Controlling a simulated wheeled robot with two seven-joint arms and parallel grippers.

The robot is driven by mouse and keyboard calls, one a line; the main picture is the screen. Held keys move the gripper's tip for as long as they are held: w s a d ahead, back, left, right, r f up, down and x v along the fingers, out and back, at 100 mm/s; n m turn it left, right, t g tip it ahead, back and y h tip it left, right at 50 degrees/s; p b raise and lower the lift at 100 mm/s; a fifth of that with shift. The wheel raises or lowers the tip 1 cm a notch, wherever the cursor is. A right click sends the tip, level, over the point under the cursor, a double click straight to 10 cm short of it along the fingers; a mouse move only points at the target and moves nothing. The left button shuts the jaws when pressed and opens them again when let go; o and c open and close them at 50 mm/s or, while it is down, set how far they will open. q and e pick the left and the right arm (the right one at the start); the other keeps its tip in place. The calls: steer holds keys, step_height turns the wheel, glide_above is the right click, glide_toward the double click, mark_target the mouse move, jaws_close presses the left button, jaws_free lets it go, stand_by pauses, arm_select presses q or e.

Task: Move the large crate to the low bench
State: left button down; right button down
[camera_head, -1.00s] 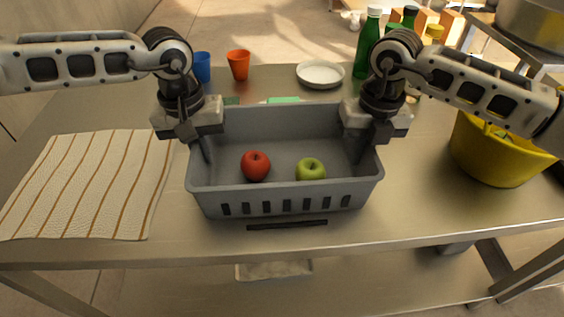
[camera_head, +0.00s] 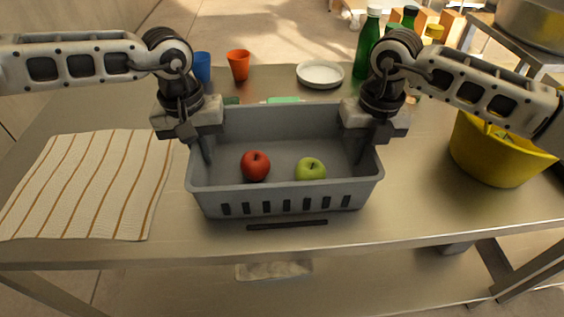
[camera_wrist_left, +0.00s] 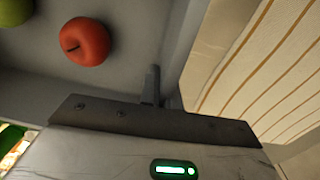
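The large grey crate (camera_head: 285,195) is on the steel table, with a red apple (camera_head: 255,166) and a green apple (camera_head: 311,169) inside. The red apple also shows in the left wrist view (camera_wrist_left: 85,41). My left gripper (camera_head: 203,150) is at the crate's left wall, with a finger inside the wall; the left wrist view shows its fingers closed about the wall. My right gripper (camera_head: 366,150) is at the right wall in a mirrored pose, with a finger inside; its outer finger is hidden. I cannot make out a low bench in these views.
A striped cloth (camera_head: 90,185) lies left of the crate. A yellow tub (camera_head: 495,155) stands right. Behind are a blue cup (camera_head: 201,67), an orange cup (camera_head: 238,65), a white plate (camera_head: 320,75) and green bottles (camera_head: 367,45). A dark strip (camera_head: 287,225) lies just before the crate.

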arm_select(q)
steer(key=shift+r, duration=0.25)
arm_select(e)
steer(key=shift+r, duration=0.2)
